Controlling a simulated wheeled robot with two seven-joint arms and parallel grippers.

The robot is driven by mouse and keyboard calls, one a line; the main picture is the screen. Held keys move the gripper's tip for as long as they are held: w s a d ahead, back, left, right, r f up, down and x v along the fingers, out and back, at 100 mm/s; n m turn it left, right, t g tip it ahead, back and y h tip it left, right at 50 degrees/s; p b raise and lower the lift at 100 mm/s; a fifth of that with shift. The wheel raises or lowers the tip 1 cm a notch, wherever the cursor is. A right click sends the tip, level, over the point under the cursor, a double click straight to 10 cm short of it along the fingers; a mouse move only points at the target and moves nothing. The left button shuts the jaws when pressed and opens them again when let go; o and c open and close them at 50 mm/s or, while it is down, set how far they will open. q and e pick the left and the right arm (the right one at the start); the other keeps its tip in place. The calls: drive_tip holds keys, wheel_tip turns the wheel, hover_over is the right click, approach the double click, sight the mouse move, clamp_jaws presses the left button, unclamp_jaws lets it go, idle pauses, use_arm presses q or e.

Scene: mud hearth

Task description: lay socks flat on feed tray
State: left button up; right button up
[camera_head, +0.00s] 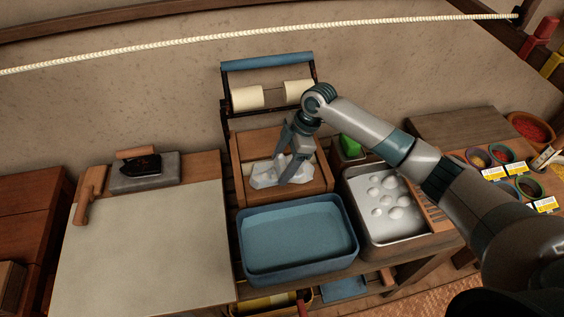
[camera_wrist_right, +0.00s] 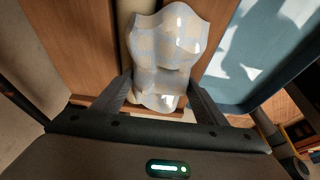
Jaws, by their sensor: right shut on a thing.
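A pale sock (camera_head: 264,179), with a faint cream and grey check in the right wrist view (camera_wrist_right: 163,45), is at the wooden feed tray (camera_head: 251,145) below the rollers. My right gripper (camera_head: 291,168) points down over the tray and is shut on the sock; its fingers stand on both sides of the cloth in the wrist view (camera_wrist_right: 160,88). The sock looks bunched and glossy. I cannot tell whether the white shapes are one sock or two, or how much cloth touches the tray. My left gripper is not in view.
The mangle's cream rollers (camera_head: 247,98) stand behind the tray. A blue basin of water (camera_head: 297,278) is in front, and a suds tub (camera_head: 398,236) is at right. A pale board (camera_head: 145,250) with an iron (camera_head: 137,166) is at left. Small bowls (camera_head: 502,153) stand far right.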

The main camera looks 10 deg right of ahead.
drive_tip(key=o, duration=1.2)
drive_tip(key=shift+o, duration=0.2)
drive_tip(key=b+v, duration=0.4)
drive_tip(key=v, duration=1.3)
drive_tip(key=shift+r, duration=0.2)
drive_tip(key=shift+d, duration=0.15)
